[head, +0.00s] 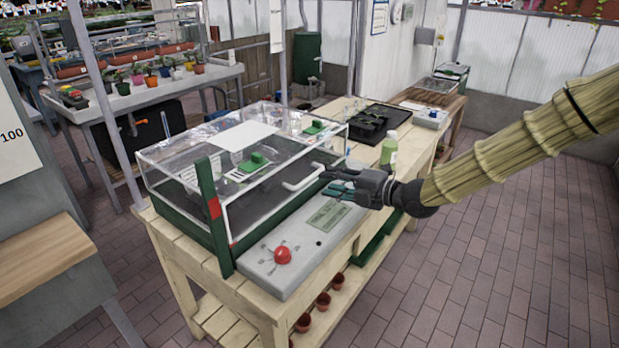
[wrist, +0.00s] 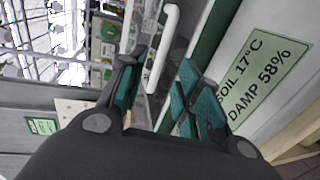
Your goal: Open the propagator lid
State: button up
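The propagator is a clear box on a dark green base (head: 182,218), standing on a wooden bench. Its clear lid (head: 262,200) lies down over the base. A white handle (head: 302,179) sits on the lid's front face, and it also shows in the wrist view (wrist: 162,48). My gripper (head: 328,182) is just right of the handle in the head view. In the wrist view my gripper (wrist: 160,82) has its teal-padded fingers apart, with the handle's near end between or just beyond the tips. I cannot tell whether they touch it.
A grey control panel with a red knob (head: 283,256) and a display (head: 328,216) lies in front of the propagator. A green bottle (head: 389,150) and a black tray (head: 372,124) stand behind on the bench (head: 190,262). The brick floor at right is clear.

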aim_at(312, 178)
jog(key=p+x, duration=0.1)
jog(key=x, duration=0.6)
jog(key=shift+w+a+f, duration=0.1)
jog(key=shift+w+a, duration=0.1)
jog(key=shift+a, duration=0.1)
grip_shut()
